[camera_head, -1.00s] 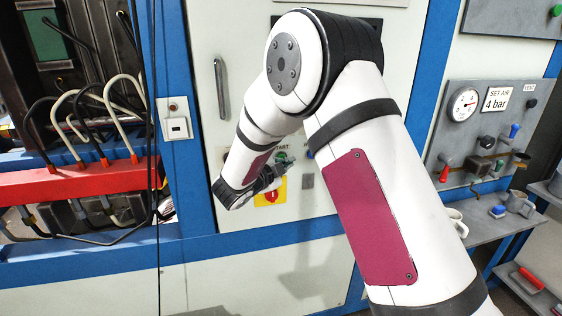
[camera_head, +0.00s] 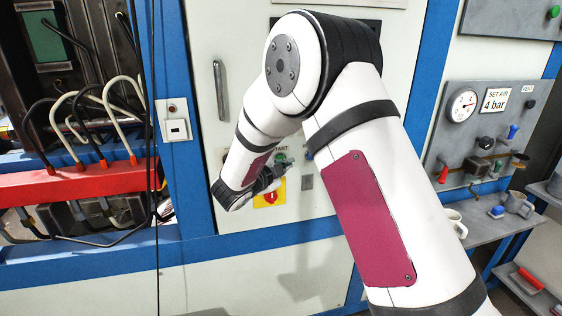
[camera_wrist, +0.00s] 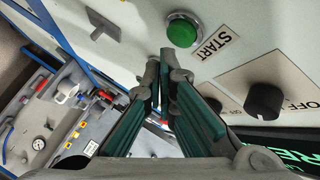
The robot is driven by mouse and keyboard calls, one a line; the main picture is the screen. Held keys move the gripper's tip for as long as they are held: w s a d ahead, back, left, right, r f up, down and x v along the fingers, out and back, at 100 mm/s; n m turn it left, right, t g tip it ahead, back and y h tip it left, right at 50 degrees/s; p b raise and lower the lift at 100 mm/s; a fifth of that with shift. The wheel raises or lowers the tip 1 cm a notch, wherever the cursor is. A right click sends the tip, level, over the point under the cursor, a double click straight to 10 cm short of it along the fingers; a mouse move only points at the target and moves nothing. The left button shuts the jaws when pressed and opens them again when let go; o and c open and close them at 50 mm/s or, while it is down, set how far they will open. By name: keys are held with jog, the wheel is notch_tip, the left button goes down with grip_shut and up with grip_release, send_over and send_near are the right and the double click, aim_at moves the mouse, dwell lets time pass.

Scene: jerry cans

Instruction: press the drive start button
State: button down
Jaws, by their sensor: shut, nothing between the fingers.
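The green start button (camera_wrist: 182,31) is round with a metal ring and sits on a pale panel beside a START label (camera_wrist: 214,44). My gripper (camera_wrist: 162,56) is shut and empty. In the wrist view its fingertips are just below the button, close to the panel. A small gap shows between tips and button in the picture; I cannot tell the depth between them. In the head view my gripper (camera_head: 283,165) is small at the panel, just by the START label, and partly covers the button there.
A black rotary knob (camera_wrist: 264,101) with an OFF label sits right of the button in the wrist view. A red switch on a yellow plate (camera_head: 270,194) is below my gripper. A door handle (camera_head: 219,89) is up left. An air gauge panel (camera_head: 485,130) stands at right.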

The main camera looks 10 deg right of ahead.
jog(key=shift+w, duration=0.1)
dwell(0.3)
jog(key=shift+w, duration=0.35)
jog(key=shift+w+b, duration=0.3)
jog(key=shift+w, duration=0.15)
dwell(0.6)
jog(key=shift+s, duration=0.1)
jog(key=shift+s+p, duration=0.55)
jog(key=shift+s, duration=0.25)
jog(key=shift+s, duration=0.1)
jog(key=s+p, duration=0.3)
jog(key=s, duration=0.1)
jog(key=shift+s, duration=0.4)
